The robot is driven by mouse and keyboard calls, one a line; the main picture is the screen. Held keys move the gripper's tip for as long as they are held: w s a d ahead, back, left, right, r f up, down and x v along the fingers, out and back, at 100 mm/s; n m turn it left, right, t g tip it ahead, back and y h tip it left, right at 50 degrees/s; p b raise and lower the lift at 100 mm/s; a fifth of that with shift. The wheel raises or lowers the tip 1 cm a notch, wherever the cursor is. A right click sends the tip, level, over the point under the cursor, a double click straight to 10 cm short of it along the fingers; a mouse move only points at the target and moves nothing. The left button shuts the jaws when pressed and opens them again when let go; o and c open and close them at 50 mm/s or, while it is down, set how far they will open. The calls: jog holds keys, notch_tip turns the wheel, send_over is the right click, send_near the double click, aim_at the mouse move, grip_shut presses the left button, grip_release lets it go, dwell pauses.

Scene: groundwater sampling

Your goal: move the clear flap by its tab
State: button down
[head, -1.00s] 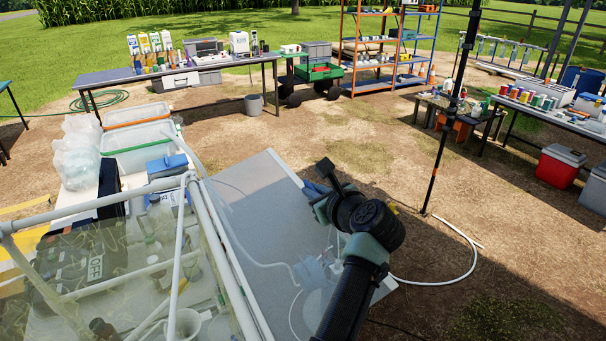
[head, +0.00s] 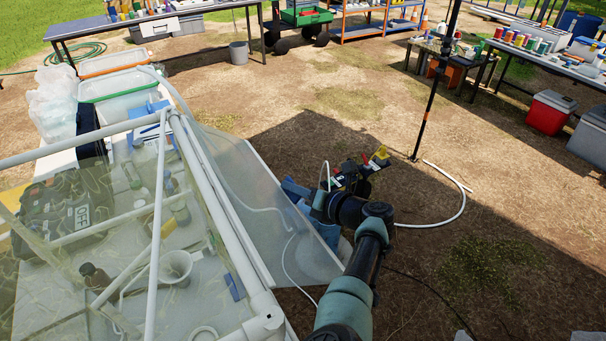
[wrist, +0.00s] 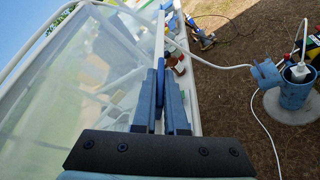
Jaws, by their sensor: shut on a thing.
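The clear flap (head: 235,185) is a translucent panel hanging at a slant from the right side of a white pipe frame. In the wrist view the flap (wrist: 65,85) fills much of the left side. My gripper (wrist: 161,75) is shut on its dark blue tab (wrist: 160,70), which sits between the two blue fingers. In the head view my gripper (head: 289,187) is at the flap's outer edge, with my arm reaching up from the lower right. The tab is hard to make out there.
The white pipe frame (head: 192,165) encloses bottles, a funnel (head: 177,264) and a dark case marked OFF. A blue holder with a white bottle (wrist: 298,72) stands close to the right of my gripper. A white hose (head: 455,207) lies on open dirt ground.

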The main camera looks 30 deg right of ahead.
jog(key=a+f+m+t+y, duration=0.1)
jog(key=a+f+m, duration=0.2)
jog(key=a, duration=0.4)
jog(key=a+f+m+t+y+b, duration=0.1)
jog(key=a+f+m, duration=0.2)
jog(key=a+f, duration=0.2)
jog(key=shift+w+a+f+m+y, duration=0.2)
jog(key=shift+w+a+m+y, duration=0.15)
jog(key=shift+a, duration=1.15)
jog(key=shift+s+a, duration=0.1)
jog(key=c, duration=1)
grip_release()
jog(key=shift+o, duration=0.2)
jog(key=shift+f, duration=0.2)
